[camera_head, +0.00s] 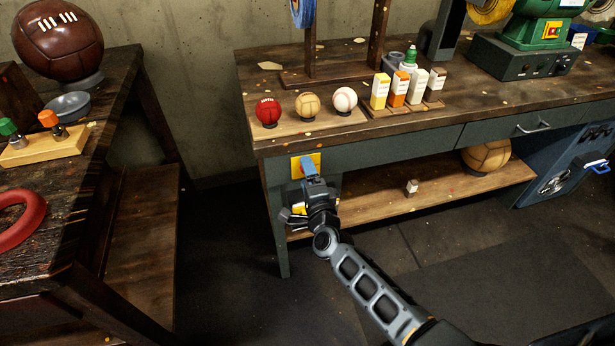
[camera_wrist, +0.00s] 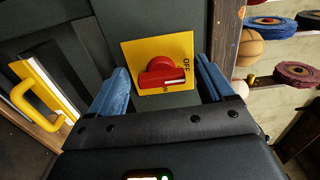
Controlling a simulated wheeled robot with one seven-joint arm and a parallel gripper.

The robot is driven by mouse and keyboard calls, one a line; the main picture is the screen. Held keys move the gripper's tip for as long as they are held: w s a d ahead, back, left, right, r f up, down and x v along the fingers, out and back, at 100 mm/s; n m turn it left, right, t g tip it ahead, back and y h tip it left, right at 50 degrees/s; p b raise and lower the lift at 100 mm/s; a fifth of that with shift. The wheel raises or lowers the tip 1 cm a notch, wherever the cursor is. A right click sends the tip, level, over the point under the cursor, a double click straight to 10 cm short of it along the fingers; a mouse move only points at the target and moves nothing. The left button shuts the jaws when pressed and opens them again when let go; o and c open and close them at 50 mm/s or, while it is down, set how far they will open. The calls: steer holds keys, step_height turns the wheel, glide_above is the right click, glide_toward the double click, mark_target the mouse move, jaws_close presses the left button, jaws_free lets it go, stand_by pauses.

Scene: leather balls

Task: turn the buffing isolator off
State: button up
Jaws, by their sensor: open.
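The buffing isolator is a red rotary knob (camera_wrist: 162,74) on a yellow plate (camera_wrist: 148,49) in the wrist view. Its grip bar lies roughly across that picture, with a pale mark toward its right end. "OFF" is printed on the plate at the right; a second label beside the knob is partly hidden. In the head view the yellow plate (camera_head: 296,170) sits on the bench front below the top, and my gripper hides the knob. My gripper (camera_head: 308,164) is open in front of the plate. In the wrist view its blue fingers (camera_wrist: 161,68) stand either side of the knob, apparently not touching it.
The workbench top (camera_head: 350,130) is just above my gripper, with a red ball (camera_head: 268,112), a tan ball (camera_head: 307,106) and a baseball (camera_head: 344,99) near its edge. A lower shelf (camera_head: 440,195) runs below. Another table (camera_head: 110,105) stands left, with open floor between.

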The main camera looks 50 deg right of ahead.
steer(key=v, duration=0.7)
steer(key=shift+s+a+p, duration=0.25)
steer(key=shift+s+p, duration=0.1)
